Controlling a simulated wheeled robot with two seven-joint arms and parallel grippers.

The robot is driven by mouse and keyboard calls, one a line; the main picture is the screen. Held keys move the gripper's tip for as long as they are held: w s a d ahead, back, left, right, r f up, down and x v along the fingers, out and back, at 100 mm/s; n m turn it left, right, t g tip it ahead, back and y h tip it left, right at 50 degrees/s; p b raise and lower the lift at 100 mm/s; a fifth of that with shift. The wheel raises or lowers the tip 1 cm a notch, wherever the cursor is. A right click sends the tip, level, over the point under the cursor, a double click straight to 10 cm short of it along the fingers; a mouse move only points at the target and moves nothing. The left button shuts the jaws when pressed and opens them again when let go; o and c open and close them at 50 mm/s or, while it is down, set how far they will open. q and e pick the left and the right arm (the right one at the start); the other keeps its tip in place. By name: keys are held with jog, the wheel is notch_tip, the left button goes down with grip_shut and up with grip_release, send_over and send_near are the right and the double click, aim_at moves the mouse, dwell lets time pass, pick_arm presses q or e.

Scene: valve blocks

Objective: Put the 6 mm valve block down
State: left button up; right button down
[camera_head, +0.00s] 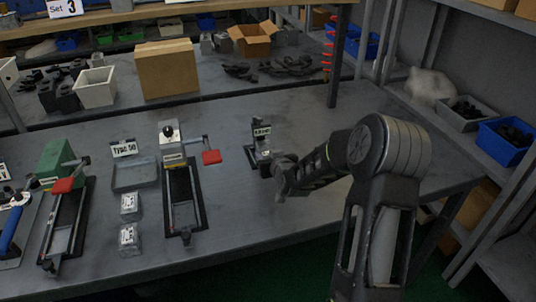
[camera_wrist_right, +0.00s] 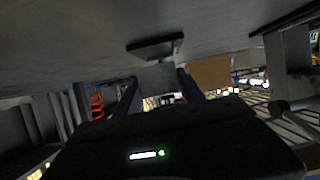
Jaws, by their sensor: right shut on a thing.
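My right gripper (camera_head: 280,176) reaches in from the right, low over the table beside a small dark stand (camera_head: 263,158) with a label plate. In the right wrist view, where the table shows at the top, my two fingers (camera_wrist_right: 158,88) are shut on a grey block (camera_wrist_right: 157,74), taken as the 6 mm valve block. A dark flat plate (camera_wrist_right: 155,47) lies just beyond the block; I cannot tell whether they touch. In the head view the gripper mostly hides the held block. My left gripper is not in view.
Two grey blocks with white labels (camera_head: 129,206) sit left of a clamp fixture with a red handle (camera_head: 183,200). A grey tray (camera_head: 135,176) lies behind them. A cardboard box (camera_head: 166,69) and a white bin (camera_head: 96,87) stand at the back. The table right of the fixture is mostly clear.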

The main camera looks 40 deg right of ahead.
jog(key=shift+w+d+f, duration=0.1)
jog(key=shift+w+f, duration=0.25)
jog(key=shift+f, duration=0.5)
jog(key=shift+s+f+b, duration=0.15)
jog(key=shift+f+b, duration=0.25)
jog(key=shift+f, duration=0.1)
jog(key=shift+f+b, duration=0.3)
jog(key=shift+b, duration=0.25)
jog(key=c, duration=1.1)
grip_release()
jog(key=o, duration=0.5)
jog(key=shift+c, duration=0.2)
jog(key=shift+s+f, duration=0.1)
jog(key=shift+s, duration=0.05)
